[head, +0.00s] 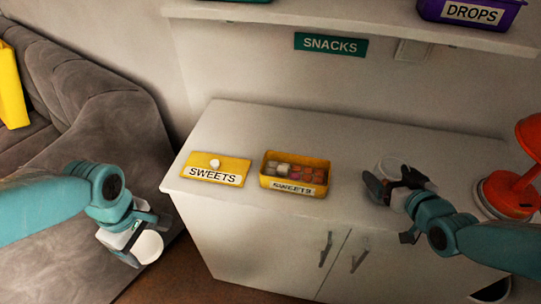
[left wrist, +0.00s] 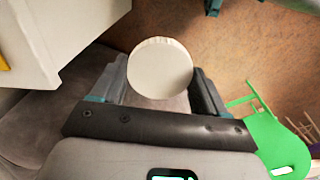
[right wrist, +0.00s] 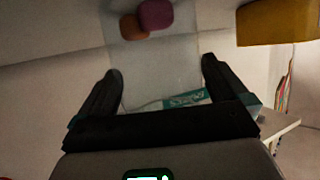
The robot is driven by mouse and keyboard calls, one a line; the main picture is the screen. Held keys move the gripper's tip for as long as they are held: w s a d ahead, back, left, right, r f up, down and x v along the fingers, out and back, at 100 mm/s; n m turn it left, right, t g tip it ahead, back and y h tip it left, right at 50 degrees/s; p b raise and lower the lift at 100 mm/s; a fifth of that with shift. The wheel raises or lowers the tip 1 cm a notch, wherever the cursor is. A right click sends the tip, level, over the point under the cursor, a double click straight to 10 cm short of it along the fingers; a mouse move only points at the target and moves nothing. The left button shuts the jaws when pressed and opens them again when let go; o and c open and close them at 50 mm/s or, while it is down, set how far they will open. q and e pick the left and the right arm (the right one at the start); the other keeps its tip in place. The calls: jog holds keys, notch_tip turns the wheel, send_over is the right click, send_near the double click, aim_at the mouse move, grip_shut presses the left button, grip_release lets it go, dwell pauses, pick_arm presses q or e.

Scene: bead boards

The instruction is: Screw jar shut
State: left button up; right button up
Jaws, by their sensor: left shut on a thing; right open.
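A round white lid (head: 148,248) is held in my left gripper (head: 135,243), out in front of the cabinet and past its left edge. In the left wrist view the lid (left wrist: 160,68) sits between the two fingers. A clear jar (head: 392,166) stands on the cabinet top, its near side partly hidden by my right gripper (head: 384,188).
A yellow SWEETS box (head: 293,186) with several sweets stands open left of the jar. A red lamp (head: 510,190) stands right of the jar. A shelf (head: 350,22) with a purple DROPS bin (head: 470,14) hangs above.

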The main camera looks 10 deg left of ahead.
pick_arm(q)
jog(key=shift+s, duration=0.1)
pick_arm(e)
jog(key=shift+w, duration=0.1)
jog(key=c, duration=1)
jog(key=shift+r, duration=0.15)
pick_arm(q)
notch_tip(320, 180, up, 3)
jog(key=p, duration=0.2)
jog(key=shift+p, duration=0.4)
notch_tip(320, 180, up, 6)
jog(key=p, duration=0.5)
jog(key=shift+f+p, duration=0.25)
jog(key=shift+p, duration=0.05)
pick_arm(e)
notch_tip(320, 180, up, 20)
jog(key=shift+f, duration=0.1)
